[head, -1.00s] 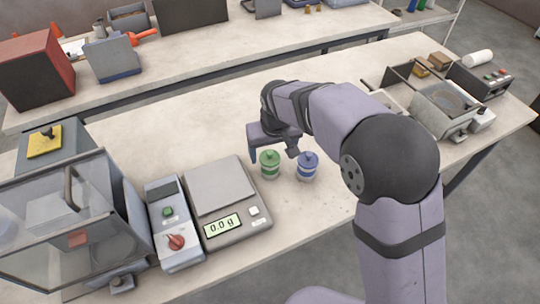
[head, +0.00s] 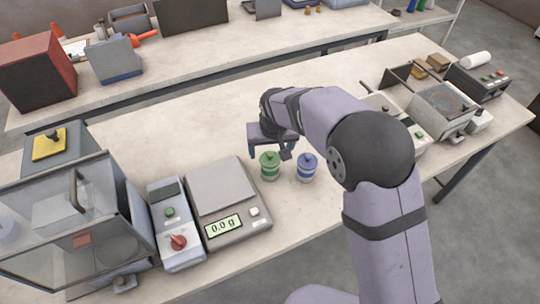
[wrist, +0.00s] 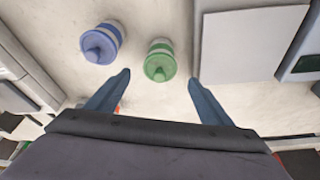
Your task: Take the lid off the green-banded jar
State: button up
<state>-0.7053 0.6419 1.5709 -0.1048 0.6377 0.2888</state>
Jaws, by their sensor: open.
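The green-banded jar (head: 270,167) stands upright on the bench with its green knobbed lid on. It also shows in the wrist view (wrist: 159,61), ahead of and between my fingertips. The blue-banded jar (head: 306,168) stands just to its right in the head view, lid on; in the wrist view (wrist: 101,43) it is left of the green one. My gripper (head: 269,152) is open and empty, close behind the green-banded jar in the head view. In the wrist view my gripper (wrist: 159,77) shows its two blue fingers spread wide, with no clear contact with the jar.
A scale (head: 237,231) reading 0.0 g stands left of the jars, beside a grey control box (head: 175,222) with a red knob. A clear-walled cabinet (head: 60,220) is at far left. Machines (head: 445,108) stand at the right end. The bench behind my gripper is clear.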

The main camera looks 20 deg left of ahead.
aim_at(270, 154)
jog(key=shift+p+x, duration=0.9)
jog(key=shift+x, duration=1.15)
jog(key=shift+w, duration=0.1)
jog(key=c, duration=1.1)
